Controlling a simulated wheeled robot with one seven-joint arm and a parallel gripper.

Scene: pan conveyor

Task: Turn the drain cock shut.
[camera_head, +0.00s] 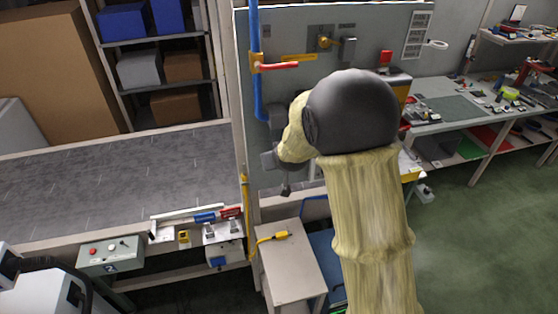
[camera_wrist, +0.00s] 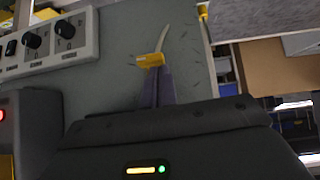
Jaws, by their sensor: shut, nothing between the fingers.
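A valve with a red lever (camera_head: 277,66) and a brass-coloured body sits on the vertical blue pipe (camera_head: 255,30) at the grey panel, in the head view. I take it for the drain cock, but no readable label confirms this. Its lever points right, across the pipe. My gripper (camera_head: 287,189) is well below it in front of the panel, partly hidden by my arm. In the wrist view, my gripper's slim fingers (camera_wrist: 157,86) are together and hold nothing. A yellow piece (camera_wrist: 150,60) shows at their tips; I cannot tell whether it belongs to them.
A brass fitting (camera_head: 325,42) and grey box (camera_head: 347,48) are higher on the panel. A conveyor (camera_head: 110,180) is at the left. A small table (camera_head: 290,270) with a yellow plug (camera_head: 282,235) stands below. A control box with black knobs (camera_wrist: 65,29) shows in the wrist view.

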